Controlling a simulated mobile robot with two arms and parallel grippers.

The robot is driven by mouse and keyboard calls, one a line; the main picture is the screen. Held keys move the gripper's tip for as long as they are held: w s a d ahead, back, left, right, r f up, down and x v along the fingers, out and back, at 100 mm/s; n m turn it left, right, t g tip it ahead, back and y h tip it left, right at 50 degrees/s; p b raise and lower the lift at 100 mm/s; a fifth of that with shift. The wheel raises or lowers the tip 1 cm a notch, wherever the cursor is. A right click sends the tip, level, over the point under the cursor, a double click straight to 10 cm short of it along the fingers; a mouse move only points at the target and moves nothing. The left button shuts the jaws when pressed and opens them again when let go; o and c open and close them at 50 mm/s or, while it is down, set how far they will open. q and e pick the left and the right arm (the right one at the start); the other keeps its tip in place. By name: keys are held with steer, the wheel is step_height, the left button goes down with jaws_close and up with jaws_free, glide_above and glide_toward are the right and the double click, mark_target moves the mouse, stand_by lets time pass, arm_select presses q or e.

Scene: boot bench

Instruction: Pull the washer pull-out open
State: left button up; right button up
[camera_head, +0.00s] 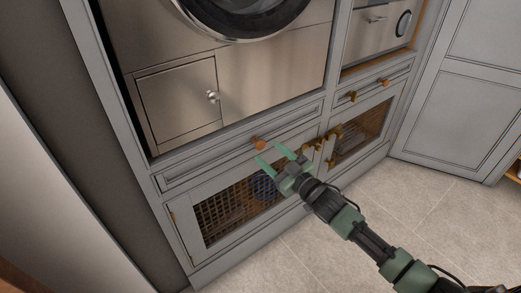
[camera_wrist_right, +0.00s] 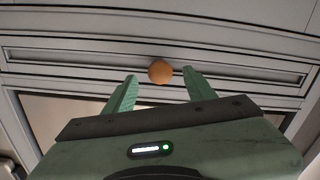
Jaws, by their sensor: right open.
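The washer pull-out (camera_head: 210,163) is a grey framed drawer front under the washer and looks closed. It also shows in the right wrist view (camera_wrist_right: 80,60). Its round orange-brown knob (camera_head: 259,143) sticks out from the front. My right gripper (camera_head: 272,153) is open, with its green fingers pointing at the pull-out. In the right wrist view the knob (camera_wrist_right: 160,71) appears between the two fingertips (camera_wrist_right: 160,76). I cannot tell whether the fingertips have reached around the knob, and I see no contact. My left gripper is not in view.
The washer (camera_head: 245,12) sits above the pull-out, with a small panel and knob (camera_head: 212,97) at its lower left. Mesh-fronted doors (camera_head: 240,205) with brass handles are below. Another drawer (camera_head: 370,92) is to the right. The tiled floor (camera_head: 400,215) is clear.

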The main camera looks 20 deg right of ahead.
mark_target(263, 147)
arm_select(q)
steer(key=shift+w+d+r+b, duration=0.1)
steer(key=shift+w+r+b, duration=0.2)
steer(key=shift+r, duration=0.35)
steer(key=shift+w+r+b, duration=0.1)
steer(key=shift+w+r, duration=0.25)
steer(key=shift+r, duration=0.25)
arm_select(e)
steer(key=shift+x, duration=2.75)
jaws_close()
